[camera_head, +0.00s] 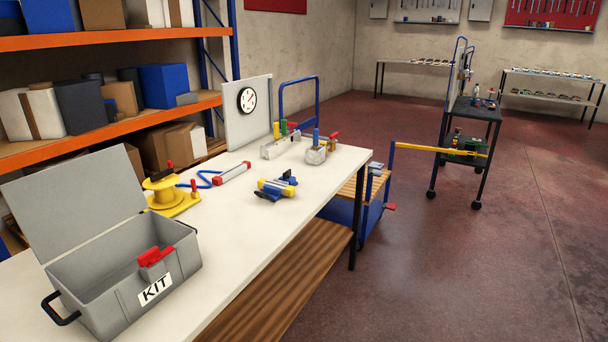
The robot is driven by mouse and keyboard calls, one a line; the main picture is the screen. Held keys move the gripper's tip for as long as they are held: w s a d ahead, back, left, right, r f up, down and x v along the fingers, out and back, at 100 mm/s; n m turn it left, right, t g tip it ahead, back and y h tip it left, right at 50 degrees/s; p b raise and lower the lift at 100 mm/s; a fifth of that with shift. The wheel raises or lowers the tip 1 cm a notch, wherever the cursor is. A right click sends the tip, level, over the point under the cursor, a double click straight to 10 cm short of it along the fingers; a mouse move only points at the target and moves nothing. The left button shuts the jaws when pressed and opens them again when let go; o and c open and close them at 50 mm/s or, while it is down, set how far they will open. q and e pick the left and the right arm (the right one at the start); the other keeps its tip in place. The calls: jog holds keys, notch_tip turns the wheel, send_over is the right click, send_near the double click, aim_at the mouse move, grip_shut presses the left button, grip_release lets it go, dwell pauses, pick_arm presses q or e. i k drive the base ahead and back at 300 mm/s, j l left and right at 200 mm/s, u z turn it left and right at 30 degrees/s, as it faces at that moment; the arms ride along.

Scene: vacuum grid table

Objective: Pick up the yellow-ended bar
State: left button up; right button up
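A short bar-like piece with yellow on it (275,188) lies on the white table right of its middle, close to the front edge. Blue parts lie against it, and I cannot tell whether they belong to it. A separate grey bar with red ends (232,172) lies to its left and farther back. Neither of my grippers is in view.
On the white table (228,235) stand an open grey KIT box (120,278), a yellow spool device (168,192), a white panel with a gauge (245,108) and white blocks with coloured handles (280,145). A blue cart (368,205) stands beyond the table.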

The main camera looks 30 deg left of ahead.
aim_at(286, 190)
jog(key=i+u, duration=0.15)
jog(key=i, duration=0.45)
jog(key=i+l+u, duration=0.15)
jog(key=i, duration=0.45)
jog(key=i+u, duration=0.1)
jog(key=i, duration=0.5)
jog(key=i+u, duration=0.3)
jog(key=u, duration=0.2)
jog(key=i+l+u, duration=0.15)
jog(key=i+u, duration=0.15)
jog(key=u, duration=0.2)
jog(key=i+l+u, duration=0.25)
jog(key=u, duration=0.25)
jog(key=i, duration=0.05)
